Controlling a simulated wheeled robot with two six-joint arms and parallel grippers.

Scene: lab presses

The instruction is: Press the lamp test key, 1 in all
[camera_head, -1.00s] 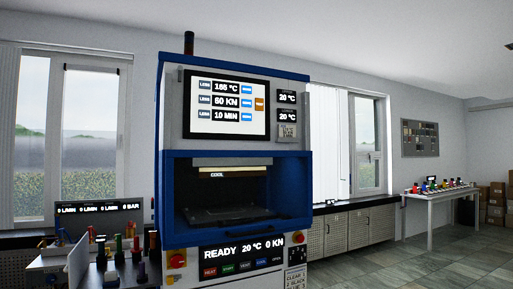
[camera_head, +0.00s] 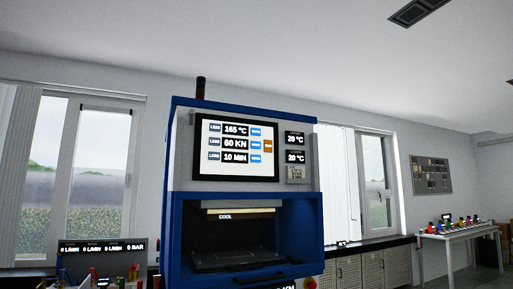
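A blue and grey lab press (camera_head: 174,200) stands in the middle of the head view. Its upper screen (camera_head: 236,171) reads 165 °C, 60 KN and 10 MIN, with blue keys beside each row and an orange key (camera_head: 268,146) at the right. Two small displays (camera_head: 294,139) sit right of the screen; the lower reads 20 °C. The press chamber (camera_head: 236,238) is open at the front, with a COOL label inside. The lower control panel is mostly cut off by the bottom edge. I cannot make out a lamp test key. Neither gripper is in view.
A gas flow panel (camera_head: 102,249) and several coloured items stand at the lower left. Low cabinets (camera_head: 372,268) run under the right window. A white table (camera_head: 456,235) with several coloured objects stands at the far right. A dark stack light (camera_head: 200,88) tops the press.

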